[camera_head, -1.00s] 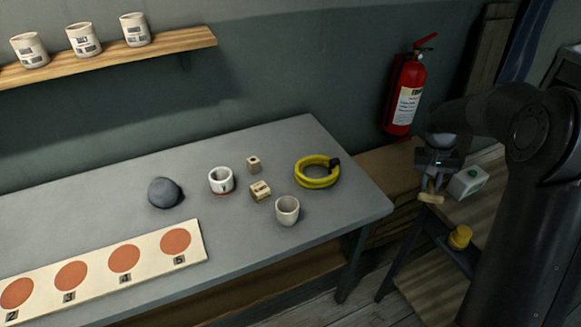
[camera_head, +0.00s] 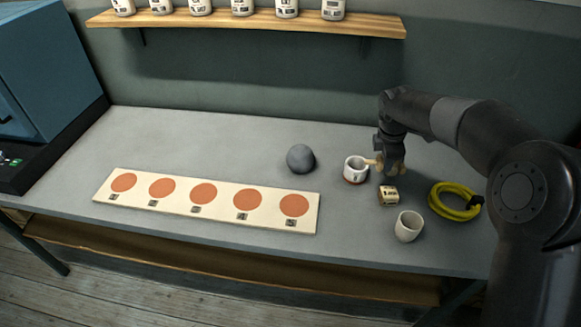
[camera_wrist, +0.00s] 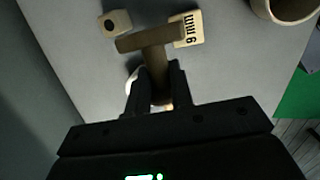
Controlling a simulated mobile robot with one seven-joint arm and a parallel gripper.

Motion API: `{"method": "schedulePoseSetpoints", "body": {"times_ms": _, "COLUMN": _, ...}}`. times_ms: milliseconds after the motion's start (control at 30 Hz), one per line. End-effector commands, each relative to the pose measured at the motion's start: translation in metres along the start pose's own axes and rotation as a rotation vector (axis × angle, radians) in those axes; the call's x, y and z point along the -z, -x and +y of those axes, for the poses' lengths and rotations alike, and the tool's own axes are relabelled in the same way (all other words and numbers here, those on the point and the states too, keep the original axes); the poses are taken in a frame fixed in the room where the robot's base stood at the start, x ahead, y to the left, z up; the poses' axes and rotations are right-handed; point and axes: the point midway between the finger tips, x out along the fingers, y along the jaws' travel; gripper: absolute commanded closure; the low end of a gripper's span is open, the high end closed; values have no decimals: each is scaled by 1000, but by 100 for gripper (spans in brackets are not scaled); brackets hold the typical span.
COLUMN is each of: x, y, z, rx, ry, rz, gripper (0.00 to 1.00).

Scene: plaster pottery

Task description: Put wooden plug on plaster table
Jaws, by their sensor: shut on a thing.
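My gripper (camera_head: 391,160) is shut on the wooden plug (camera_head: 372,162), a brown T-shaped piece. In the wrist view the plug (camera_wrist: 145,40) has its stem between the fingers (camera_wrist: 156,88) and its crossbar beyond them. My gripper is low over the right part of the grey plaster table (camera_head: 220,140), close to a white cup with a red base band (camera_head: 355,170). I cannot tell whether the plug touches the table. The gripper hides part of the plug in the head view.
A 9 mm block (camera_head: 388,196), a plain cup (camera_head: 408,226) and a yellow coil (camera_head: 455,200) lie nearby. A small holed block (camera_wrist: 115,23) shows in the wrist view. A grey ball (camera_head: 300,158) and numbered board (camera_head: 205,200) lie left. The table's back left is clear.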

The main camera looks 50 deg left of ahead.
Motion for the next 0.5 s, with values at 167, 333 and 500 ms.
{"method": "schedulePoseSetpoints", "body": {"times_ms": 167, "x": 99, "y": 14, "z": 22, "rx": -65, "ry": 397, "rz": 44, "gripper": 100}}
{"method": "schedulePoseSetpoints", "body": {"times_ms": 333, "x": 177, "y": 28, "z": 29, "rx": -123, "ry": 716, "rz": 80, "gripper": 100}}
{"method": "schedulePoseSetpoints", "body": {"times_ms": 500, "x": 227, "y": 37, "z": 29, "rx": -161, "ry": 919, "rz": 103, "gripper": 100}}
